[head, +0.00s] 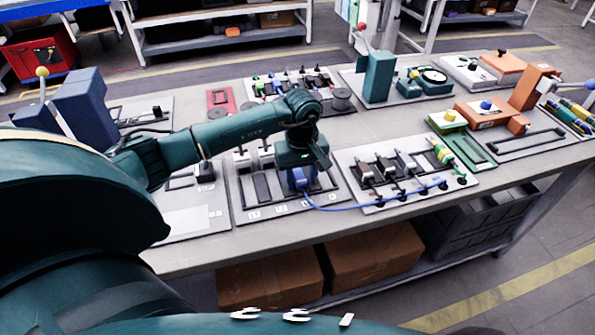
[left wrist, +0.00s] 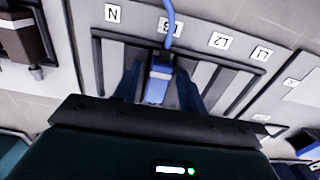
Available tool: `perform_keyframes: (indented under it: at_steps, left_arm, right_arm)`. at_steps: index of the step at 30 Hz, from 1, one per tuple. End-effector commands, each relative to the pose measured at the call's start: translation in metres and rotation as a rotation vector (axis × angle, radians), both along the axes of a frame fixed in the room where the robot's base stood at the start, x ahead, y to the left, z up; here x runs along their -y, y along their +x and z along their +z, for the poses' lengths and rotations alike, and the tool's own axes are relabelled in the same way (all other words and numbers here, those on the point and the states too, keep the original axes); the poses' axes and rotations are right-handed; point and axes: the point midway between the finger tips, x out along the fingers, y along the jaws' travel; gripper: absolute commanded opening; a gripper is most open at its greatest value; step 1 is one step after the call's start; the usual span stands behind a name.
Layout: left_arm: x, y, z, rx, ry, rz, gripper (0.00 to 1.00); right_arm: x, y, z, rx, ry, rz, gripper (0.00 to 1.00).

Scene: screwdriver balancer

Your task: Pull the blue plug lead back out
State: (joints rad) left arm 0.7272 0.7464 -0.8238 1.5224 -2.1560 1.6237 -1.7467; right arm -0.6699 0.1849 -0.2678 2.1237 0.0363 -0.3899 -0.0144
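The blue plug (head: 297,178) sits on the dark slotted panel (head: 245,214) under my left gripper (head: 302,165). Its blue lead (head: 345,208) runs right to the neighbouring board. In the left wrist view, the blue plug (left wrist: 158,82) stands in a slot by a partly covered label, between the N and L2 labels, with its lead (left wrist: 170,25) rising from it. My left gripper (left wrist: 160,90) has one finger on each side of the plug, with visible gaps, so it looks open around it. The plug's lower end is hidden. My right gripper is not in view.
The board (head: 400,175) to the right holds several dark plugs, with green ones at its far end. White-topped plugs (head: 265,148) stand behind my left gripper. A teal block (head: 378,78) and an orange block (head: 530,87) stand farther back. Cardboard boxes (head: 372,258) sit below the table.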

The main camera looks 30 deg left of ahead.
Motion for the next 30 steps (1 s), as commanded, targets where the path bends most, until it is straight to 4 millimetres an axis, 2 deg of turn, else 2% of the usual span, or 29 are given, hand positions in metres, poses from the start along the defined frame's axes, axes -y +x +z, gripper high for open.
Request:
perform_keyframes:
  at_steps: [11,30]
  left_arm:
    - [0.000,0.000,0.006,0.001,0.000,0.000,0.44]
    - [0.000,0.000,0.068,0.001,0.001,-0.001,0.44]
  right_arm:
    - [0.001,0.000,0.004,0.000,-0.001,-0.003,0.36]
    - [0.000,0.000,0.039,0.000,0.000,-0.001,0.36]
